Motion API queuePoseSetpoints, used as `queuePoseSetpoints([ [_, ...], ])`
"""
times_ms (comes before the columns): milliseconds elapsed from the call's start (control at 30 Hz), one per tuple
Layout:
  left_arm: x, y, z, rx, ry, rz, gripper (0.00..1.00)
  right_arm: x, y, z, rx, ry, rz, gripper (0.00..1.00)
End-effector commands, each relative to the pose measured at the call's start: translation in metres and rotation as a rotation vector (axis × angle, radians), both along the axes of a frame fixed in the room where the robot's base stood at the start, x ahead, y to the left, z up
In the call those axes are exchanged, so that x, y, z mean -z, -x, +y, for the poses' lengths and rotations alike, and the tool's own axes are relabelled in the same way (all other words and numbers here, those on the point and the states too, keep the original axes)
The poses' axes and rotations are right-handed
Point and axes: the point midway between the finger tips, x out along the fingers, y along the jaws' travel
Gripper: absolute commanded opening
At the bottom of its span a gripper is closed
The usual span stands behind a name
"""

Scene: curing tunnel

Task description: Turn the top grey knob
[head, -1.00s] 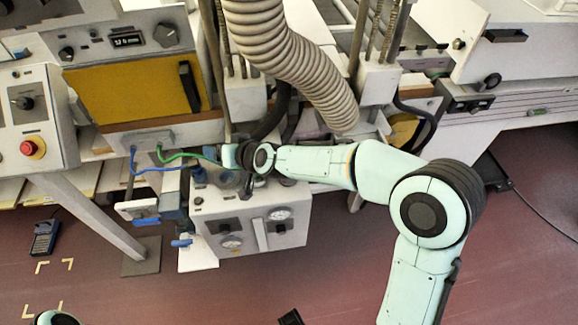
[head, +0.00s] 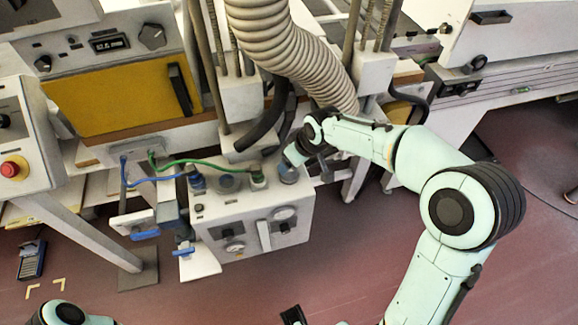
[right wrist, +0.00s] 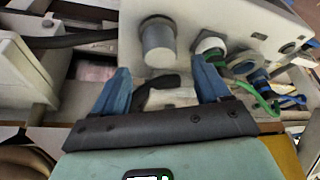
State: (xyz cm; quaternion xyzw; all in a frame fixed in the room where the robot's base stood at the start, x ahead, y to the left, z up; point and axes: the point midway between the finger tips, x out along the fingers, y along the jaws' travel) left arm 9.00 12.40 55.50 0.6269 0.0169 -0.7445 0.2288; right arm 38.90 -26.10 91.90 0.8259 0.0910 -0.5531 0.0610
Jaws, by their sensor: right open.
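The grey knob (right wrist: 158,42) is a plain upright cylinder on the top of the white control box (right wrist: 230,22) in the right wrist view. My right gripper (right wrist: 163,84) is open, its two blue fingers apart on either side below the knob in the picture, with nothing between them. I cannot tell how near the fingers are to the knob in depth. In the head view my right gripper (head: 292,158) is at the right end of the box top (head: 245,200), where my arm partly covers the knob.
A green hose connector (head: 257,177) stands beside the knob, with a grey round fitting (head: 228,183) and a blue hose connector (head: 197,182) further left. A thick ribbed duct (head: 295,55) and a black hose (head: 265,125) are close behind. Reddish floor is clear in front.

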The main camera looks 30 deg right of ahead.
Motion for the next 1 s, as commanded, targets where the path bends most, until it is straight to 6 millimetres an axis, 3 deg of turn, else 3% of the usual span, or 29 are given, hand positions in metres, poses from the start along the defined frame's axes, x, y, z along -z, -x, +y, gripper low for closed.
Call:
queuePoseSetpoints([
  [100, 0.002, 0.001, 0.0, 0.0, 0.0, 0.001, 0.55, 0.025, -0.009, 0.002, 0.0, 0.0, 0.004, 0.75],
  [300, 0.003, 0.001, 0.0, 0.0, 0.0, 0.001, 0.55, 0.05, -0.02, 0.004, 0.002, -0.001, 0.0, 0.75],
  [733, 0.004, 0.001, 0.0, 0.0, 0.0, 0.001, 0.55, 0.059, -0.024, 0.005, 0.001, 0.0, -0.002, 0.75],
  [767, 0.004, 0.001, 0.0, 0.0, 0.0, 0.001, 0.55, 0.058, -0.024, 0.005, 0.001, 0.0, -0.002, 0.69],
  [900, 0.004, 0.001, 0.0, 0.0, 0.0, 0.001, 0.55, 0.058, -0.024, 0.005, 0.001, 0.0, -0.002, 0.23],
  [1000, 0.004, 0.001, 0.0, 0.0, 0.0, 0.001, 0.55, 0.058, -0.024, 0.005, 0.001, 0.0, -0.002, 0.2],
])
